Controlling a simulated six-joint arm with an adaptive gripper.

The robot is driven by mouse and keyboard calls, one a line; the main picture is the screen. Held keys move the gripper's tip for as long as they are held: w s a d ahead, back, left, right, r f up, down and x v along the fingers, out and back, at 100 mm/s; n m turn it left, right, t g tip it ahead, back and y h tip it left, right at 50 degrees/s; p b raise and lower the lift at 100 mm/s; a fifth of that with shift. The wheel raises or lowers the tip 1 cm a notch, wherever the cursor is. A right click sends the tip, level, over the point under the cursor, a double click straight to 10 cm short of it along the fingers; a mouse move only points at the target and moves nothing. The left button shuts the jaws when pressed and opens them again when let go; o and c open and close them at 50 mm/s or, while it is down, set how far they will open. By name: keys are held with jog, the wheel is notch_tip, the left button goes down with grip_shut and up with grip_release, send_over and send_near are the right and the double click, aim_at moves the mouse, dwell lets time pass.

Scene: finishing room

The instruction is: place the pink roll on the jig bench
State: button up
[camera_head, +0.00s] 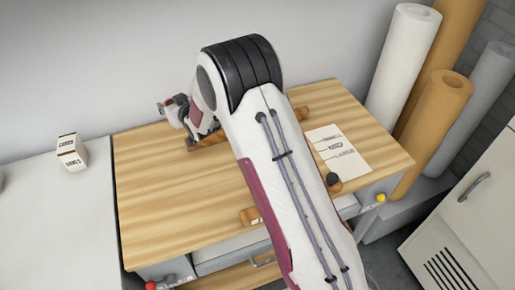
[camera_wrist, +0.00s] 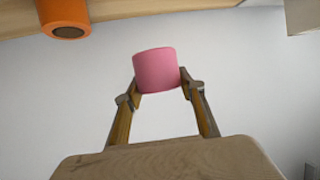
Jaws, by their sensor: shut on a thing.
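The pink roll (camera_wrist: 156,70) is between the two fingertips of my gripper (camera_wrist: 160,84) in the wrist view, with the wall behind it. The fingers are shut on its sides. In the head view my gripper (camera_head: 174,109) is over the back left part of the wood-topped bench (camera_head: 165,205), near the wall. I cannot make out the pink roll there. My arm crosses the middle of the bench and hides part of it.
An orange roll (camera_wrist: 66,22) shows at the wrist view's top left, against a wooden surface. A lettered card (camera_head: 338,150) lies on the bench's right. A small white box (camera_head: 71,153) stands on the left grey counter (camera_head: 60,215). Tall rolls (camera_head: 403,60) stand at the right.

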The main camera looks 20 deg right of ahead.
jog(key=w+d+m+h, duration=0.2)
jog(key=d+m+h, duration=0.3)
jog(key=d, duration=1.9)
jog(key=shift+h, duration=0.4)
jog(key=shift+f, duration=0.1)
jog(key=shift+f, duration=3)
jog(key=shift+f, duration=1.9)
jog(key=shift+f, duration=0.1)
